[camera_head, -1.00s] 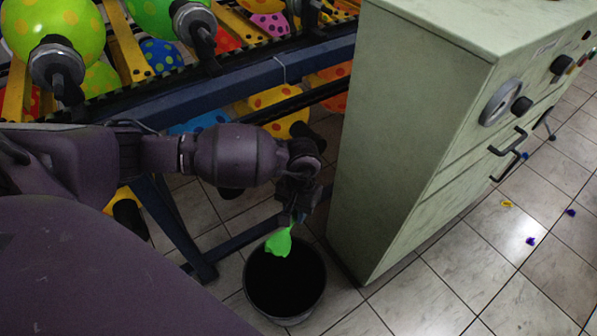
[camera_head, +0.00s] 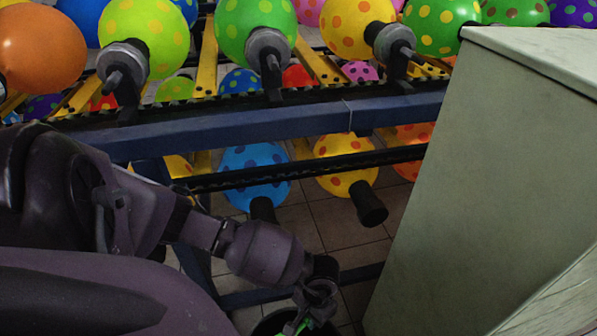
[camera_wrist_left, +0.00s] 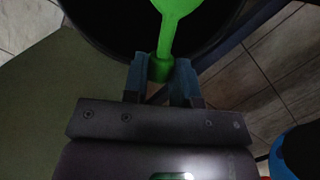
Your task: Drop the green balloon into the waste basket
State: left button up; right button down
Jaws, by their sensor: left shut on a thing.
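The green balloon (camera_wrist_left: 175,15), limp and deflated, is held by its neck between the two fingers of my left gripper (camera_wrist_left: 161,78) in the left wrist view. The gripper is shut on it. The black waste basket (camera_wrist_left: 105,22) lies behind and around the balloon in that view, so the balloon hangs over its dark opening. In the head view my left gripper (camera_head: 308,312) is at the bottom edge, over the basket (camera_head: 268,325). My right gripper is not in view.
A pale green cabinet (camera_head: 480,190) stands close to the right of the basket. A blue rack beam (camera_head: 260,125) with several inflated balloons crosses behind my arm. A blue dotted balloon (camera_head: 252,172) hangs below it. Tiled floor shows between them.

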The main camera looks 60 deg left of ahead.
pick_arm(q)
jog(key=f+b, duration=0.1)
jog(key=f, duration=0.2)
jog(key=shift+s+f, duration=0.2)
jog(key=shift+w+f+b, duration=0.2)
jog(key=shift+f+b, duration=0.2)
jog(key=shift+b, duration=0.15)
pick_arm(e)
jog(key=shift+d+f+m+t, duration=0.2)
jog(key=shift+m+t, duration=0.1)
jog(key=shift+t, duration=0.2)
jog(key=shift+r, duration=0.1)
pick_arm(q)
jog(key=o, duration=0.9)
jog(key=r+p, duration=0.1)
jog(key=r, duration=0.2)
jog(key=w+r+p, duration=0.1)
jog(key=r, duration=0.3)
jog(key=shift+w+a+r+p, duration=0.1)
jog(key=shift+w+r+p, duration=0.1)
jog(key=shift+p, duration=0.2)
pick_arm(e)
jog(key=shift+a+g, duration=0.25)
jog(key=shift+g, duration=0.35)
